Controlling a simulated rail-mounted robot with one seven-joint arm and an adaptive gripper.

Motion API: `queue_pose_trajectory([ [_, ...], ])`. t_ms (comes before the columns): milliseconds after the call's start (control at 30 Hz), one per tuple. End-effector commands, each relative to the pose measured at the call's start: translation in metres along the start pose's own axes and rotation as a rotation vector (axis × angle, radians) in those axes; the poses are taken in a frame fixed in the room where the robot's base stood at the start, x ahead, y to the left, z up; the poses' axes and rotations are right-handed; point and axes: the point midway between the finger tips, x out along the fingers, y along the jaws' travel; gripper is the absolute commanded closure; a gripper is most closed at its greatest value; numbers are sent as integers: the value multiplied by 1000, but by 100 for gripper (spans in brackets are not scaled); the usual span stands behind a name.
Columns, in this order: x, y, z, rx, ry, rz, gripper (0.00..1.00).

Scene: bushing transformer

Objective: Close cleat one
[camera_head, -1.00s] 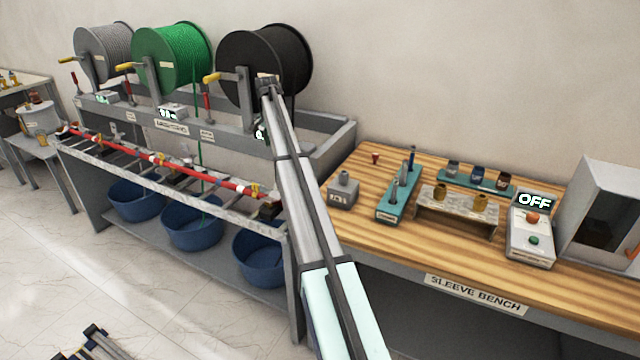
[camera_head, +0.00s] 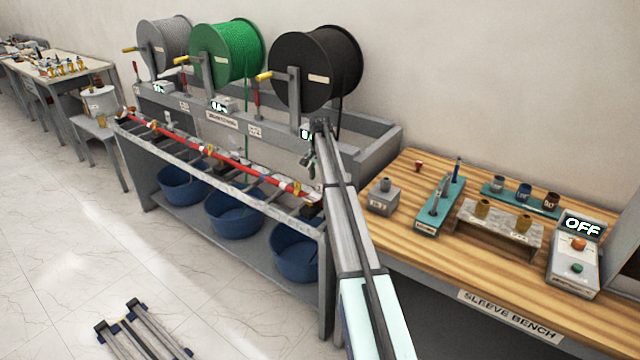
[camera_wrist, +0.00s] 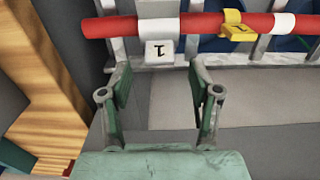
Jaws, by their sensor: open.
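In the wrist view a red bar (camera_wrist: 204,24) crosses the top. A white block marked 1 (camera_wrist: 160,50) hangs from a white band on it. In the head view my gripper (camera_head: 308,160) is small beside the arm's end, above the right end of the red bar (camera_head: 242,162).
A grey, a green and a black cable reel (camera_head: 316,70) stand behind the bar. Blue tubs (camera_head: 235,216) sit on the shelf below. The wooden sleeve bench (camera_head: 420,265) is to the right, with a control box (camera_head: 577,262) reading OFF. The floor at left is largely clear.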

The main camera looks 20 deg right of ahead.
Motion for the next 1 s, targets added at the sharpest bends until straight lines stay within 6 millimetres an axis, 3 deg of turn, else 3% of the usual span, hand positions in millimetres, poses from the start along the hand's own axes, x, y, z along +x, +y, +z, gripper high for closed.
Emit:
queue_pose_trajectory([
  [300, 36, 0, 0, 0, -1, 1, 38],
  [667, 42, 0, 0, 0, 0, 0, 38],
  [700, 42, 0, 0, 0, 0, 0, 45],
  [867, 42, 0, 0, 0, 0, 0, 100],
  [1000, 42, 1, 0, 1, 1, 0, 100],
])
